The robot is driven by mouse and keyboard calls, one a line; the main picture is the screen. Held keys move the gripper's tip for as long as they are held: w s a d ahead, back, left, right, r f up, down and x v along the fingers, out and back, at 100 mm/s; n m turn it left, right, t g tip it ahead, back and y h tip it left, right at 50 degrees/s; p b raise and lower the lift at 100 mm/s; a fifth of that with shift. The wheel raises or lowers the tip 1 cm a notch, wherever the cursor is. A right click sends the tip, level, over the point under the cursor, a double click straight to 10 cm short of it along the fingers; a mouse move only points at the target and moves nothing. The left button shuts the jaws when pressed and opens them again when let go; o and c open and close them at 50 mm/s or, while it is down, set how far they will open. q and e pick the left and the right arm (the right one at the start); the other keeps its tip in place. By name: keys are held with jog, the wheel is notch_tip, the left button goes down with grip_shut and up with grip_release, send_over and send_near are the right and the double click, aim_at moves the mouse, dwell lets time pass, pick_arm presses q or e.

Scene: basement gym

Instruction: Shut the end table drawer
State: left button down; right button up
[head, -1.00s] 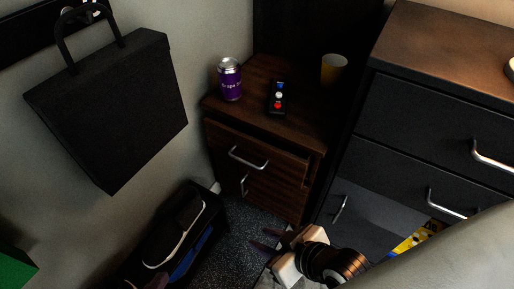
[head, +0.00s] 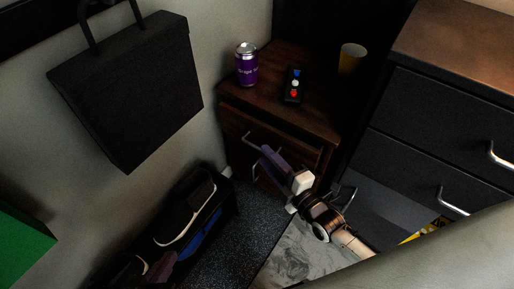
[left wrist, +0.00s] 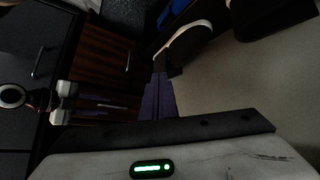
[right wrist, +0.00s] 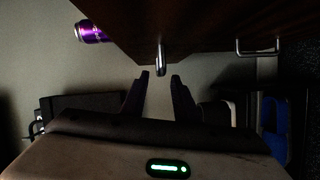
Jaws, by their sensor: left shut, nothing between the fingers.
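The dark wood end table (head: 310,117) stands in the corner. Its upper drawer (head: 237,124) looks pulled out a little, with a silver bar handle (head: 249,139). My right gripper (head: 265,150) is in front of the drawer beside the handle and hides part of the front. In the right wrist view its fingers (right wrist: 160,88) are apart and empty, with the handle (right wrist: 160,56) beyond the gap. Contact cannot be told. My left gripper (head: 162,268) is low at the left near the bench; in the left wrist view its fingers (left wrist: 159,95) are together and empty.
A purple can (head: 247,66), a remote (head: 294,86) and a yellow cup (head: 351,58) stand on the table. A black cabinet (head: 430,125) with an open lower drawer is at right. A black bag (head: 130,90) hangs at left above a bench holding shoes (head: 190,215).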

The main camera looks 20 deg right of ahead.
aim_at(257, 146)
jog(key=b+x, duration=0.1)
jog(key=x, duration=0.5)
jog(key=shift+s, duration=0.1)
grip_shut()
